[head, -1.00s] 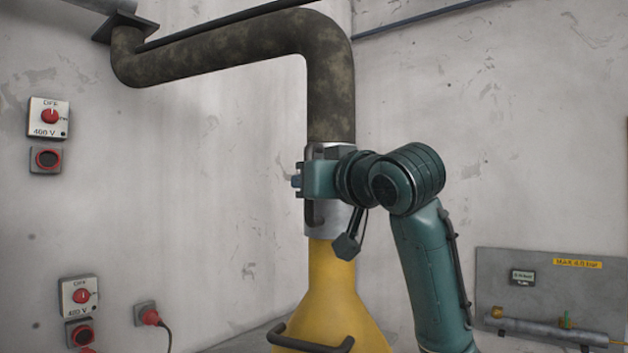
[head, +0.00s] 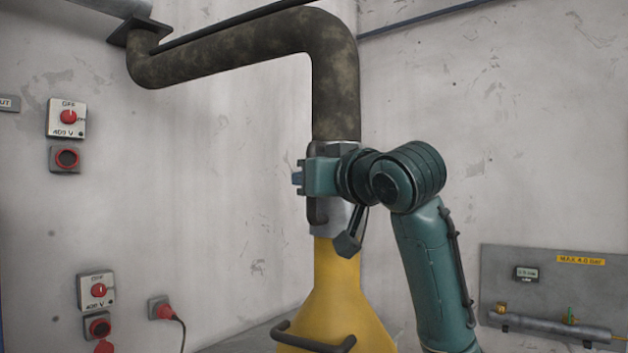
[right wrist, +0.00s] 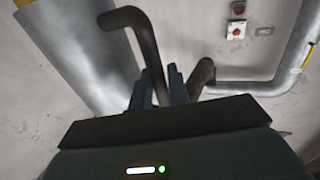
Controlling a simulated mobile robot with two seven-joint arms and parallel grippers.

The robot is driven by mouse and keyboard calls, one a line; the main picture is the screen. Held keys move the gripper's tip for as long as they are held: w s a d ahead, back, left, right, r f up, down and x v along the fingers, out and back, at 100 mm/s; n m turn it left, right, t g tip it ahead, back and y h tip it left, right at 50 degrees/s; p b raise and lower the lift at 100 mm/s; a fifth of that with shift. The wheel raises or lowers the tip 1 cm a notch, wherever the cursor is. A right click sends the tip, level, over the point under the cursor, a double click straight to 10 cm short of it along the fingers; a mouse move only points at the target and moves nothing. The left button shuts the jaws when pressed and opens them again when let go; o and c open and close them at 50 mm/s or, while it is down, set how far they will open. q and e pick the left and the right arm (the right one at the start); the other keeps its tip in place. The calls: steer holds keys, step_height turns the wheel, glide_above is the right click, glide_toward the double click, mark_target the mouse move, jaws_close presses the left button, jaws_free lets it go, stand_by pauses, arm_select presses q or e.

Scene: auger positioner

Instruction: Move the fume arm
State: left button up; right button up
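The fume arm has a dark mottled pipe (head: 337,85) that comes from the upper left and bends down to a silver collar (head: 329,220) and a yellow hood (head: 338,278). The hood hangs upright, its bottom cut off by the picture. In the right wrist view the bent handle (right wrist: 141,43) passes between the fingers of my right gripper (right wrist: 160,88). My left gripper is not in view.
Switch boxes (head: 67,118) and sockets are on the left wall, with a red plug (head: 164,311) and cable lower down. A grey panel (head: 540,285) with a gauge and cylinder is on the right wall. A black bar (head: 310,337) crosses in front of the hood.

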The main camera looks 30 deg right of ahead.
steer(key=shift+o, duration=1.4)
steer(key=shift+w+a, duration=0.1)
steer(key=shift+a, duration=0.05)
arm_select(q)
steer(key=b, duration=0.1)
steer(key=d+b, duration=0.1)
steer(key=b, duration=0.1)
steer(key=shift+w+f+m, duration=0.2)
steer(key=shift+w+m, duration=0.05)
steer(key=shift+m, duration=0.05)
arm_select(e)
steer(key=s, duration=1.3)
steer(key=shift+s, duration=0.15)
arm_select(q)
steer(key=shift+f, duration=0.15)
